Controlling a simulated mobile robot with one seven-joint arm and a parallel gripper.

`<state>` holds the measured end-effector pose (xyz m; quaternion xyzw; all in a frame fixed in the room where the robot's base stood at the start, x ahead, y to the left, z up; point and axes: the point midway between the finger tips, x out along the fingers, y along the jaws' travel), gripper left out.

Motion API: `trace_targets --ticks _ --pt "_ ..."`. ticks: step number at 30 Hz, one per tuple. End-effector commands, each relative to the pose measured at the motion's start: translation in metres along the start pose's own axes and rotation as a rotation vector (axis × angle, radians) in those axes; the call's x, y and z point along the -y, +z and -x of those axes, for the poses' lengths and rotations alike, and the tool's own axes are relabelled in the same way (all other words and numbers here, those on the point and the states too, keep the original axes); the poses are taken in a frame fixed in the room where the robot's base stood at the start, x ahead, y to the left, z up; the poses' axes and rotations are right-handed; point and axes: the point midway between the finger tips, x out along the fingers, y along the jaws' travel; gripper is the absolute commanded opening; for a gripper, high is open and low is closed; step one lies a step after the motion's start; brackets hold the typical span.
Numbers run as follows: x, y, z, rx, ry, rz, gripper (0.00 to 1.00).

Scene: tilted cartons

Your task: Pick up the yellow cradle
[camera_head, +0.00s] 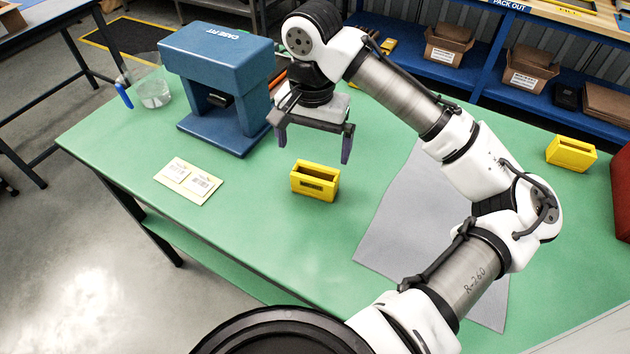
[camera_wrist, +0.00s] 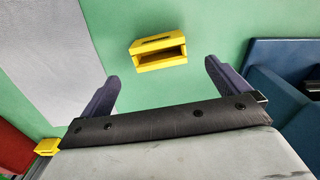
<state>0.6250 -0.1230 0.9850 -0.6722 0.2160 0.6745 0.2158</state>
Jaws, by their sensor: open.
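A yellow cradle (camera_head: 315,182), a small open-topped block with a slot, stands on the green table near its middle. It also shows in the wrist view (camera_wrist: 158,53), beyond and between the two fingers. A second yellow cradle (camera_head: 571,153) stands at the right of the table, and a yellow piece (camera_wrist: 47,146) shows at the lower left of the wrist view. My gripper (camera_head: 316,147) is open and empty, above the table and just behind the middle cradle, not touching it. Its fingers (camera_wrist: 160,78) are spread wider than that cradle.
A blue press-like fixture (camera_head: 222,85) stands close left of my gripper. A grey mat (camera_head: 400,210) lies under my arm. The green table (camera_head: 260,235) is clear in front of the middle cradle.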

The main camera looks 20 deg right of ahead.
Motion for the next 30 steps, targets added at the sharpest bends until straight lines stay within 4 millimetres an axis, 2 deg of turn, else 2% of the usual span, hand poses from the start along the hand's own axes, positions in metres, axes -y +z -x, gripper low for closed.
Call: trace_targets --ticks 3,6,14,21,24,30 --pt "-0.001 0.000 -0.021 0.000 0.000 -0.002 1.00" --pt "-0.001 0.000 -0.034 -0.001 0.000 0.000 1.00" --pt "-0.002 -0.002 -0.052 -0.001 0.001 -0.001 1.00" --pt "-0.003 -0.004 -0.086 -0.001 0.000 0.000 1.00" --pt "-0.003 -0.004 -0.093 -0.001 -0.001 0.001 1.00" --pt "-0.003 -0.004 -0.095 -0.002 -0.001 0.001 1.00"
